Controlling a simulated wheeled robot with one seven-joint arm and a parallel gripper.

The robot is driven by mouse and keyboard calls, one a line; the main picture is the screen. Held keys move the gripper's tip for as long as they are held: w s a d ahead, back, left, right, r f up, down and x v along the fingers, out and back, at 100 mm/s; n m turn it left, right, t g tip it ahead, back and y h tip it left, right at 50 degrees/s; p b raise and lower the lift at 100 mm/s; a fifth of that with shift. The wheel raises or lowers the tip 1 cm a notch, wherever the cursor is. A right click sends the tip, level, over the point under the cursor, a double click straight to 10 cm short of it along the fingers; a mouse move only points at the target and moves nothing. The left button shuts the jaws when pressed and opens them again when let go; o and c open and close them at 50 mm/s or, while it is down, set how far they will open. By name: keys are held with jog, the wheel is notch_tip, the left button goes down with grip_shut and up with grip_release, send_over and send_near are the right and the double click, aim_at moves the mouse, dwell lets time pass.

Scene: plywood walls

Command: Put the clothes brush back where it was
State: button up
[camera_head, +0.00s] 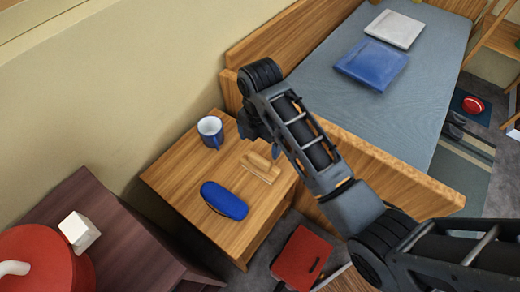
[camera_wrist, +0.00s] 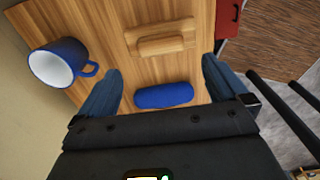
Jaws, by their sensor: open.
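A light wooden piece with a raised bar (camera_head: 262,166) lies on the small wooden table (camera_head: 165,180); it also shows in the wrist view (camera_wrist: 160,45). It may be the clothes brush, but I cannot tell for certain. A blue rounded oblong (camera_head: 224,200) lies in front of it on the same tabletop, and shows between my fingers in the wrist view (camera_wrist: 163,95). My gripper (camera_head: 262,145) is above the table, near the wooden piece. In the wrist view my gripper (camera_wrist: 160,72) has its two blue fingers wide apart, with nothing held between them.
A blue mug (camera_head: 210,131) stands at the table's back; it is left in the wrist view (camera_wrist: 60,63). A bed (camera_head: 385,85) with folded blue cloth (camera_head: 371,64) is at right. A red object (camera_head: 300,258) is beside the table. A dark cabinet (camera_head: 120,240) stands left.

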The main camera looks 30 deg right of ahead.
jog(key=shift+r, duration=1.55)
jog(key=s+a+f+m+t+y, duration=0.1)
jog(key=s+a+f+m+t, duration=0.3)
jog(key=s+f, duration=0.4)
jog(key=s+m+t, duration=0.3)
jog(key=s+m, duration=0.4)
jog(key=s, duration=0.3)
jog(key=s+d+r+m+t, duration=0.2)
jog(key=s+r+m+t, duration=0.2)
jog(key=s+r, duration=0.5)
jog(key=s+d+r+m+t+h, duration=0.1)
jog(key=s+r+m+t, duration=0.3)
jog(key=r, duration=1)
jog(key=s+d+m, duration=0.1)
jog(key=s+m, duration=0.2)
jog(key=s, duration=0.1)
jog(key=shift+s+r, duration=0.15)
jog(key=shift+s, duration=0.25)
